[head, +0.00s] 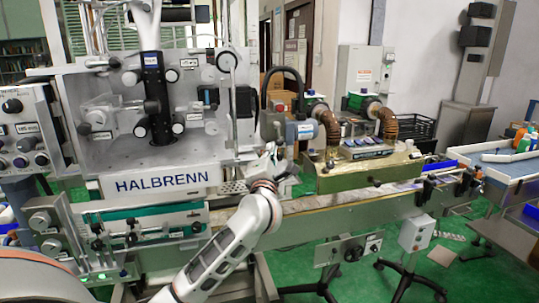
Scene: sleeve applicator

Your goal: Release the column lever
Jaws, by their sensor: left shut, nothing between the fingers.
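The sleeve applicator, a grey machine marked HALBRENN (161,182), stands at the left of the head view. A dark vertical column (153,85) runs down its front plate, with round knobs and small clamps beside it. I cannot tell which of these small parts is the column lever. My left gripper (272,150) is at the end of the white arm, right of the front plate and well apart from the dark column. It is small in the view; it is shut and holds nothing. My right gripper is not in view.
Close to my left gripper is a grey sensor head with a red button (280,107). A conveyor (330,202) runs right, under a unit with two copper-coloured hoses (388,122). A control panel (20,130) stands at the far left. Green floor shows below the conveyor.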

